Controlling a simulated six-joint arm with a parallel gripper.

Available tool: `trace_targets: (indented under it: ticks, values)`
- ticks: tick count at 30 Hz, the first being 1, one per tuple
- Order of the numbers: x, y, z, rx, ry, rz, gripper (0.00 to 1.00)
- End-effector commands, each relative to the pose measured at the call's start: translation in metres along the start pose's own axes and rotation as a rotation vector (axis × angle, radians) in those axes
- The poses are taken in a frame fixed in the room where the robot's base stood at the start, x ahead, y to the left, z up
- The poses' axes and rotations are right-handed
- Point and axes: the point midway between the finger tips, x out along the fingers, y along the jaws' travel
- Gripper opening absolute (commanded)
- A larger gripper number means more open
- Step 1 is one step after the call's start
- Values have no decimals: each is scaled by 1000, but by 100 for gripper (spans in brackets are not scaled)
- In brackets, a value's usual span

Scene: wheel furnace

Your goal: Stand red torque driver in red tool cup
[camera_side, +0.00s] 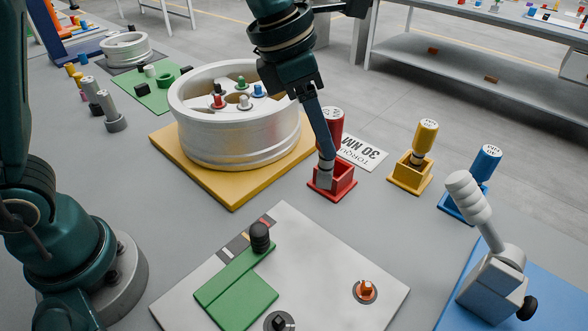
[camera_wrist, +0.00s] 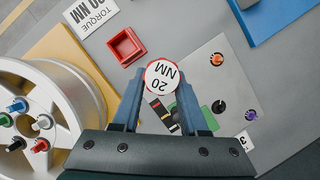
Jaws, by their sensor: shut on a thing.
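The red torque driver (camera_side: 335,122) has a red handle and a white cap. My gripper (camera_side: 325,150) is shut on it and holds it roughly upright. In the wrist view its cap, marked 20 NM (camera_wrist: 162,76), sits between my two fingers (camera_wrist: 160,90). The square red tool cup (camera_side: 341,187) stands on the table below, and the driver's lower end overlaps it in the side view. In the wrist view the cup (camera_wrist: 125,46) lies up and left of the cap, apart from it, and its visible inside looks empty. My fingers and the cap hide most of the driver.
A silver wheel (camera_side: 236,143) stands on a yellow board (camera_side: 169,148), left of the red cup. A yellow driver in a yellow cup (camera_side: 408,177) and a blue driver in a blue cup (camera_side: 455,208) stand to the right. A pale plate (camera_side: 330,255) with a green piece lies in front.

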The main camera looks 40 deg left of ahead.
Motion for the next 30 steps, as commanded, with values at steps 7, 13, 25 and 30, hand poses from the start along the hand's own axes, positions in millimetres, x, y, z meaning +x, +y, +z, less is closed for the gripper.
trace_targets:
  ticks: [7,13,25,30]
  values:
    - [3,34,18,-105,-2,38,0]
    - [4,56,30,-174,-3,63,0]
    - [5,76,41,-236,-2,85,0]
    - [15,78,38,-244,1,86,0]
